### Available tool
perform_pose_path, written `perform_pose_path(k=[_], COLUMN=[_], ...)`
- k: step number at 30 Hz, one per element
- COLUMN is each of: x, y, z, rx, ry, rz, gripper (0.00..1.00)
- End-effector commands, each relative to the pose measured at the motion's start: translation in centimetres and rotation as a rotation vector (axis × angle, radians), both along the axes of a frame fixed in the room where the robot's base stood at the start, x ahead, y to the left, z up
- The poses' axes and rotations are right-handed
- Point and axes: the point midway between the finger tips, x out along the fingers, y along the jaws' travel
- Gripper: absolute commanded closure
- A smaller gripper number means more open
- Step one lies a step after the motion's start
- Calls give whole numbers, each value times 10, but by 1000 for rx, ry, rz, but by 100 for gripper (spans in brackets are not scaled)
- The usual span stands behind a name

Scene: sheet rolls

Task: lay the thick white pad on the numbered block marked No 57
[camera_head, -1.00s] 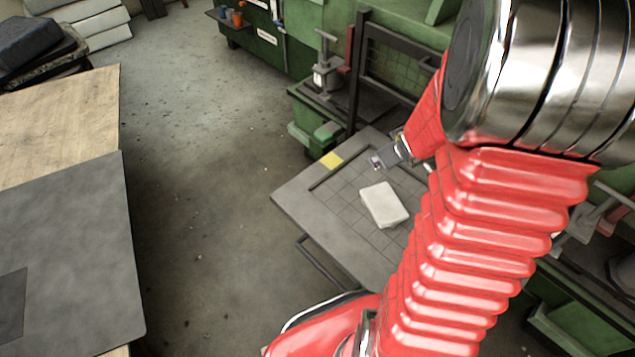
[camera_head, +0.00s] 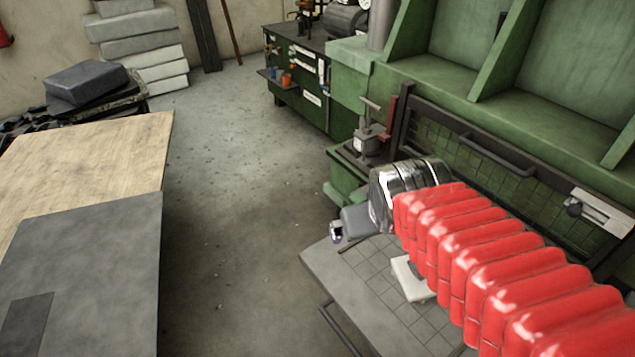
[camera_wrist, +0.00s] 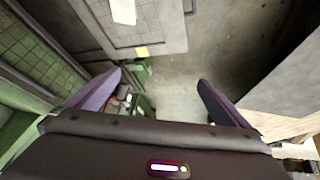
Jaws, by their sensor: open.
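A thick white pad (camera_head: 408,281) lies on the gridded grey table (camera_head: 345,285), partly hidden by my arm in the head view. In the wrist view, the pad (camera_wrist: 123,10) shows at the top edge, cut off by the frame. My gripper (camera_wrist: 160,76) is open and empty, its two dark fingers spread wide above the floor area, apart from the pad. I cannot make out any block marked No 57.
A plywood board (camera_head: 90,165) and a grey sheet (camera_head: 85,260) cover the left side. Bare floor (camera_head: 245,240) lies between them and the table. Green machinery (camera_head: 470,80) stands behind the table. Pale slabs (camera_head: 140,48) are stacked at the back left.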

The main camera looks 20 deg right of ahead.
Motion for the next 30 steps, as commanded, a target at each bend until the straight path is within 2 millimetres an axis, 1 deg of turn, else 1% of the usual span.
perform_pose_path(k=[1, 3, 6, 9, 13, 30], x=[-10, -24, -43, -55, -61, -60], y=[14, 30, 49, 61, 66, 65], z=[6, 11, 16, 19, 20, 19], rx=[22, 53, 92, 119, 130, 129], ry=[-1, 10, 27, 38, 46, 46], rz=[14, 30, 50, 64, 70, 69], gripper=[0, 0, 0, 0, 0, 0])
